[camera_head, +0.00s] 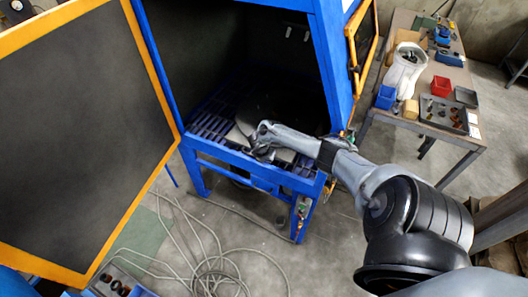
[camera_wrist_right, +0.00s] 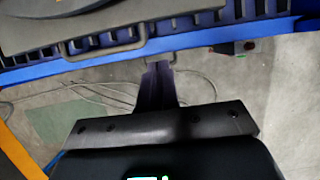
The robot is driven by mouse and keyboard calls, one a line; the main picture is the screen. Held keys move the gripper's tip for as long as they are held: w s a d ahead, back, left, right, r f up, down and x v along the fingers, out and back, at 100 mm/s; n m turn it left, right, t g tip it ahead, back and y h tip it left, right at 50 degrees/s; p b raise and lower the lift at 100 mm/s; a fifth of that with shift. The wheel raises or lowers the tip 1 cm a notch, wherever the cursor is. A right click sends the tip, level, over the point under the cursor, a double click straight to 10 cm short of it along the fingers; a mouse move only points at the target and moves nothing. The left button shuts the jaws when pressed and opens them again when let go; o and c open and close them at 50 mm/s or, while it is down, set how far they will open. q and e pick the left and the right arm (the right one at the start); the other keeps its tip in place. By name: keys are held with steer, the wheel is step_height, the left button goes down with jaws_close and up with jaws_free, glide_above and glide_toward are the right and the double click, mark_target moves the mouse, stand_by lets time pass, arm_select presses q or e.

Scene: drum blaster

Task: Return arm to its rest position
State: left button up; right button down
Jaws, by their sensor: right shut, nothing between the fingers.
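My right arm (camera_head: 345,165) reaches from the lower right to the front opening of the blue blaster cabinet (camera_head: 230,165). My right gripper (camera_head: 262,152) is at the cabinet's front edge, by a grey tray (camera_head: 238,137) lying on the slatted floor inside. In the right wrist view the right gripper (camera_wrist_right: 157,72) is shut and empty. Its tips are just in front of the blue front rail (camera_wrist_right: 215,37), near the handle (camera_wrist_right: 100,45) of the tray; whether they touch is unclear. A dark round thing sits on the tray. My left gripper is not in view.
The orange-framed cabinet door (camera_head: 75,130) stands open at left. Cables (camera_head: 215,270) lie on the floor in front. A workbench (camera_head: 455,75) at right holds red and blue bins and a tray of parts. Floor right of the cabinet's front is free.

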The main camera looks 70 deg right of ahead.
steer(key=s+a+f+n+g+y+p, duration=0.1)
steer(key=s+a+f+p, duration=0.15)
steer(key=s+a, duration=0.45)
steer(key=s+a+f+g+y+p, duration=0.1)
steer(key=s+a+p, duration=0.25)
steer(key=a, duration=0.65)
steer(key=s+a+r+t+y+p, duration=0.1)
steer(key=s+a+p, duration=0.1)
steer(key=a, duration=0.7)
steer(key=s+a+r+t+y+p, duration=0.1)
steer(key=s+a, duration=0.1)
steer(key=a, duration=0.8)
steer(key=w+a+r+m+t+y+p, duration=0.1)
steer(key=w+a+r+m+t+p, duration=0.15)
steer(key=a+r+m, duration=0.7)
step_height(320, 180, up, 20)
steer(key=a+m+t+p, duration=0.1)
steer(key=m, duration=0.5)
steer(key=shift+w+a+r, duration=0.15)
steer(key=shift+w+r, duration=0.1)
steer(key=shift+w, duration=0.1)
